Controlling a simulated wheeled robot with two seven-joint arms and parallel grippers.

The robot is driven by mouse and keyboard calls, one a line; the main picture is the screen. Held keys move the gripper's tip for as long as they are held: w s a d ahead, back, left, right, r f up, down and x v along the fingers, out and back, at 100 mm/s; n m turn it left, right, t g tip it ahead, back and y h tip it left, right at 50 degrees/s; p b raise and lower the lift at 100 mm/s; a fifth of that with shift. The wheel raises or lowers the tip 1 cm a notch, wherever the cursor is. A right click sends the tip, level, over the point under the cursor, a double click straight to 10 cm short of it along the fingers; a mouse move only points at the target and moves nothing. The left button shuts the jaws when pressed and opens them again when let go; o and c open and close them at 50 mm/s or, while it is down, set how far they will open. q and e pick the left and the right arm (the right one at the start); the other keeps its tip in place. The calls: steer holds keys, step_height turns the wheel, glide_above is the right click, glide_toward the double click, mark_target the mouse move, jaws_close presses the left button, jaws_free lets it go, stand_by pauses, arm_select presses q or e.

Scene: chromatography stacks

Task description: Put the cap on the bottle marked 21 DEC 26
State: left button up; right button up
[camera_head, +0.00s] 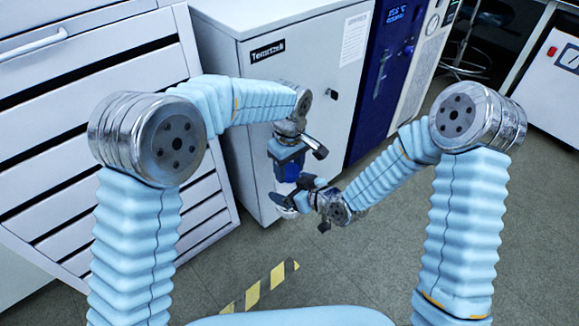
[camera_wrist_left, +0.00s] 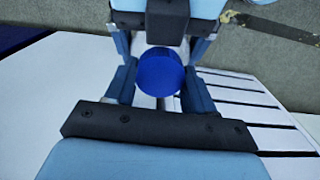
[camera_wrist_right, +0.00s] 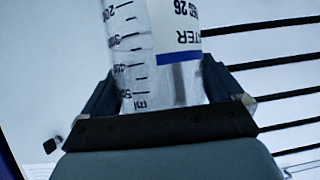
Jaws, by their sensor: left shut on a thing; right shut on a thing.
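A blue cap (camera_wrist_left: 159,73) is held between the fingers of my left gripper (camera_wrist_left: 160,80). In the head view the cap (camera_head: 291,172) shows below the left wrist, just above my right gripper (camera_head: 303,197). My right gripper is shut on a clear bottle (camera_wrist_right: 140,45) with a printed volume scale. Its white label (camera_wrist_right: 178,28) has a blue stripe and shows only part of its text, ending in "26" and "TER". The bottle is mostly hidden by the grippers in the head view. I cannot tell whether the cap touches the bottle's mouth.
A white drawer cabinet (camera_head: 100,75) stands at the left, with a grey Termitzek cabinet (camera_head: 290,60) behind the grippers. A dark blue unit (camera_head: 383,75) stands to its right. The grey floor (camera_head: 350,270) is clear, with a yellow-black strip (camera_head: 262,287).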

arm_select(q)
steer(key=m, duration=0.6)
steer(key=o, duration=1.2)
steer(key=shift+c, duration=0.2)
steer(key=shift+r, duration=0.1)
steer(key=shift+r, duration=2.15)
steer(key=shift+o, duration=0.5)
